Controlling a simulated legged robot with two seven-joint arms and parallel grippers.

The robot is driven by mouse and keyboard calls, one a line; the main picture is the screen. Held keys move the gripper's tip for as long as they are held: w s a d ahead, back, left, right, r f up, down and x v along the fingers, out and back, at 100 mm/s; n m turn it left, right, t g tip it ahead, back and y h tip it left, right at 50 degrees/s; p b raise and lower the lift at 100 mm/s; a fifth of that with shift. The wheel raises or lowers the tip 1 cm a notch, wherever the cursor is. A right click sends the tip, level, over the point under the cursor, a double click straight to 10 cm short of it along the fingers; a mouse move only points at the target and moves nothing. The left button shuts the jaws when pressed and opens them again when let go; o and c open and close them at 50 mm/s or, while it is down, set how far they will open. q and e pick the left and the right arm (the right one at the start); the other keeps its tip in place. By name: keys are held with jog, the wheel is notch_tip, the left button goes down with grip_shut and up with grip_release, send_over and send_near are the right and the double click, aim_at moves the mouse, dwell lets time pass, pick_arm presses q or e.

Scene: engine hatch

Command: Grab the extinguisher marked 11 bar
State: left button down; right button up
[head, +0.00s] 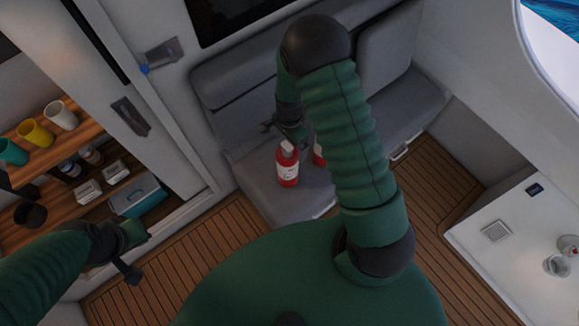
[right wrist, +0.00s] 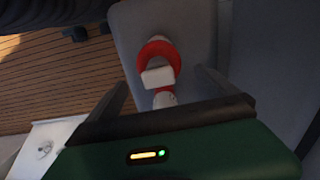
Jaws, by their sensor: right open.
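A red extinguisher (head: 288,167) with a white label and pale top stands on the grey seat. A second red extinguisher (head: 319,152) stands just right of it, mostly hidden behind my right arm. Their gauge markings are too small to read. My right gripper (head: 287,134) is just above and behind the first extinguisher. In the right wrist view, its two fingers are spread, with a red extinguisher (right wrist: 158,60) and its white top beyond and between them. It holds nothing. My left gripper (head: 131,255) is at the lower left near the shelf, far from the extinguishers; its finger opening is unclear.
The grey bench seat (head: 265,195) has backrests behind it. A shelf (head: 50,128) with cups, jars and a teal box (head: 138,196) is at the left. A white counter (head: 500,262) with glassware is at the lower right. The wooden floor between is clear.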

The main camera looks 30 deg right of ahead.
aim_at(285, 151)
jog(key=f, duration=0.1)
jog(key=a+f, duration=0.1)
jog(key=f, duration=0.1)
jog(key=shift+a+p, duration=0.1)
jog(key=shift+p, duration=0.3)
jog(key=shift+a+f, duration=0.2)
jog(key=shift+f, duration=0.05)
jog(key=shift+a, duration=0.1)
jog(key=shift+c, duration=0.9)
jog(key=shift+d, duration=0.5)
jog(key=c, duration=0.7)
jog(key=shift+f, duration=0.1)
jog(key=shift+c, duration=1.2)
jog(key=shift+a, duration=0.25)
jog(key=c, duration=1)
pick_arm(q)
jog(key=shift+w+a+r, duration=0.25)
jog(key=shift+a+r, duration=0.3)
jog(key=shift+r, duration=0.05)
pick_arm(e)
jog(key=shift+w, duration=0.1)
grip_shut()
